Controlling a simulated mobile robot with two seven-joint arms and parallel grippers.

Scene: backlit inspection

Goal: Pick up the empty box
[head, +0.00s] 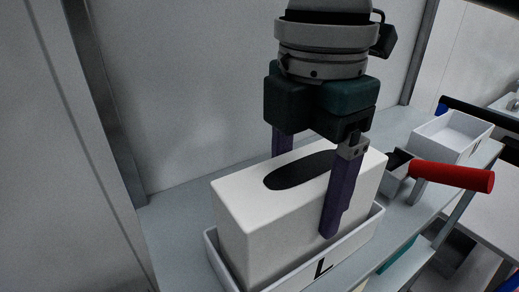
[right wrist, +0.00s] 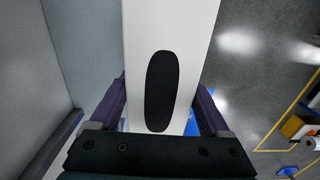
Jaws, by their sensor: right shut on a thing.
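The white box (head: 238,222) has a dark oval opening in its top. It stands upright in a white tray (head: 283,282) marked "L"; its lower part is hidden behind the tray's front wall. My right gripper (head: 305,188) comes down from above and is shut on the box, with one purple finger on the near side and the other partly hidden behind it. In the right wrist view the box (right wrist: 185,22) sits between both fingers. I cannot tell whether its bottom touches the tray. My left gripper is not in view.
The tray stands on a grey shelf (head: 172,222) against a wall. To the right are a small grey container (head: 397,180), a red cylindrical handle (head: 455,177) and another white tray (head: 450,137). A dark metal post (head: 100,110) rises at the left.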

